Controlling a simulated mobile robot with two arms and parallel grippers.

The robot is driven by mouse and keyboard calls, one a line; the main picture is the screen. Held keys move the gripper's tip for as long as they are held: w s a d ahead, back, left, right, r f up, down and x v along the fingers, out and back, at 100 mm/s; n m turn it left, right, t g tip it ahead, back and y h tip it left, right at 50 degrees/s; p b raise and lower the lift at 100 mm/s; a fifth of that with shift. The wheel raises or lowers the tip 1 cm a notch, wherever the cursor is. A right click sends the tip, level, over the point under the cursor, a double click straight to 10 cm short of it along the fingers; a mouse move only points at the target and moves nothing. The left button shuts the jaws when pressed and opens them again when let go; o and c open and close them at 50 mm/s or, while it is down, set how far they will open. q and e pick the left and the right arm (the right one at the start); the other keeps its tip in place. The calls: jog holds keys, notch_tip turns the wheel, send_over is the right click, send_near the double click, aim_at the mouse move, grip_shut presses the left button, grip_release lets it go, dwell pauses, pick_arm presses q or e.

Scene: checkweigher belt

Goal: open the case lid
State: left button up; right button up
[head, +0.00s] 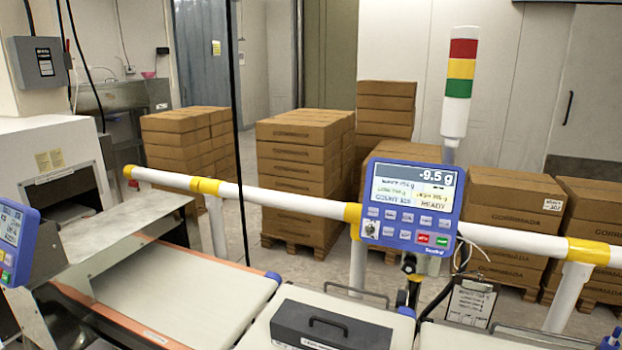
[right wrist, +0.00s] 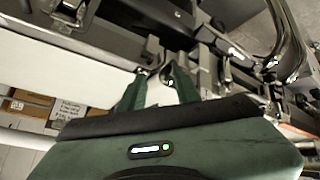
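A dark grey case (head: 370,335) with a black carry handle on its top lies on the pale belt at the bottom middle of the head view. Its lid looks shut; its front is cut off by the picture edge. My right gripper (right wrist: 157,76) shows in the right wrist view as two green fingers set apart, with nothing visibly held between them. I cannot make out the case for sure in that view. My left gripper is in neither view.
A blue weigher display (head: 408,207) stands behind the belt on a white and yellow rail (head: 285,200). A clipboard (head: 470,301) hangs at its right. Another belt section (head: 185,290) lies to the left, bare. Stacked cartons (head: 300,180) stand behind the rail.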

jog(key=s+d+f+m+g, duration=0.1)
jog(key=s+f+g, duration=0.1)
jog(key=s, duration=0.5)
jog(key=s+d+f+m+g, duration=0.1)
jog(key=s+f+g, duration=0.15)
jog(key=s, duration=0.45)
jog(key=s+f+b+x, duration=0.1)
jog(key=s+b+x, duration=0.2)
jog(key=x, duration=1.2)
jog(key=s+f+g+b, duration=0.1)
jog(key=s+f, duration=0.3)
jog(key=f, duration=0.9)
jog(key=s+d+f+g+b, duration=0.1)
jog(key=s+f+b, duration=0.3)
jog(key=f, duration=0.9)
jog(key=shift+s+f, duration=0.2)
jog(key=shift+s, duration=0.45)
jog(key=shift+g, duration=0.35)
jog(key=s+f, duration=0.3)
jog(key=s+d+f+b, duration=0.1)
jog(key=s+f, duration=0.1)
jog(key=s, duration=0.1)
jog(key=s+d+f+b, duration=0.1)
jog(key=s+f, duration=0.2)
jog(key=shift+s+f, duration=0.35)
jog(key=shift+s, duration=0.05)
jog(key=shift+c, duration=0.6)
jog(key=shift+s+f, duration=0.15)
jog(key=shift+s, duration=0.3)
jog(key=shift+c, duration=0.8)
